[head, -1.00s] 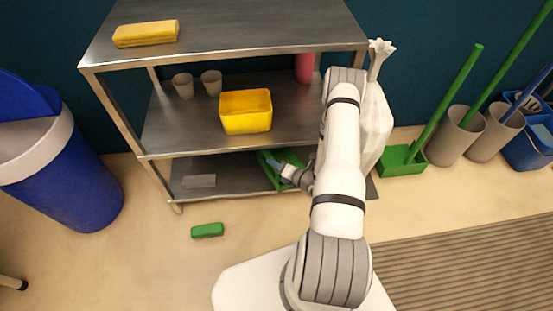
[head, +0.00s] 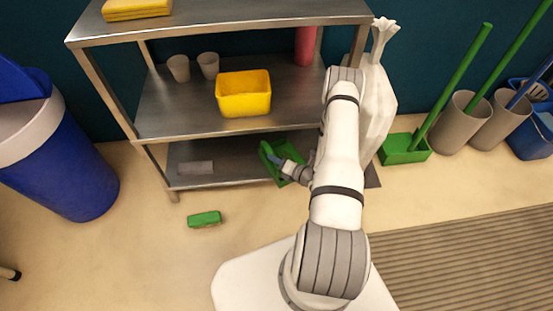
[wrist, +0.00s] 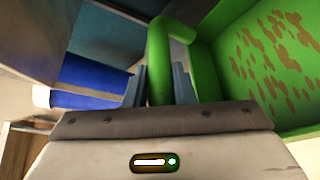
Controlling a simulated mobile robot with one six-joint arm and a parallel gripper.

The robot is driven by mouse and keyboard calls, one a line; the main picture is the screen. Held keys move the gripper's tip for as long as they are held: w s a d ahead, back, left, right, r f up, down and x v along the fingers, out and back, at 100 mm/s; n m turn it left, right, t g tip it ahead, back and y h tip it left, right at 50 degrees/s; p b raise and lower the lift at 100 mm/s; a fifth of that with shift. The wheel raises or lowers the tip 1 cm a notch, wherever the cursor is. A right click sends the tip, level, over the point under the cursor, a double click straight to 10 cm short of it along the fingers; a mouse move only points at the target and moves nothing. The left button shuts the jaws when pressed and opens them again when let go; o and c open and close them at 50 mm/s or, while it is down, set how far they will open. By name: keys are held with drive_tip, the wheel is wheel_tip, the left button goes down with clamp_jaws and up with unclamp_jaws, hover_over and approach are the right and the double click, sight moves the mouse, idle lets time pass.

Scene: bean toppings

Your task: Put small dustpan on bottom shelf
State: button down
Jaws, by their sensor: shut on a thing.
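The small green dustpan (head: 270,154) is at the front of the bottom shelf (head: 225,163) in the head view, tilted. My gripper (head: 287,165) is shut on its handle. In the wrist view the green handle (wrist: 160,65) runs between my two fingers (wrist: 158,85), and the pan (wrist: 265,60) with brown specks fills the right side. Whether the dustpan touches the shelf I cannot tell. My arm hides the right part of the shelf.
A grey block (head: 196,168) lies on the bottom shelf at left. The middle shelf holds a yellow bin (head: 243,94) and cups (head: 208,65). A green sponge (head: 204,219) lies on the floor. A blue trash bin (head: 60,165) stands left, a white bag (head: 378,105) right.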

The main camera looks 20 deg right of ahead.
drive_tip(key=shift+f, duration=0.3)
drive_tip(key=c, duration=1.1)
unclamp_jaws()
drive_tip(key=shift+c, duration=0.2)
drive_tip(key=p+v, duration=0.1)
drive_tip(key=v, duration=0.6)
drive_tip(key=shift+s+d+p, duration=0.2)
drive_tip(key=shift+s+p, duration=0.15)
drive_tip(key=shift+p, duration=0.05)
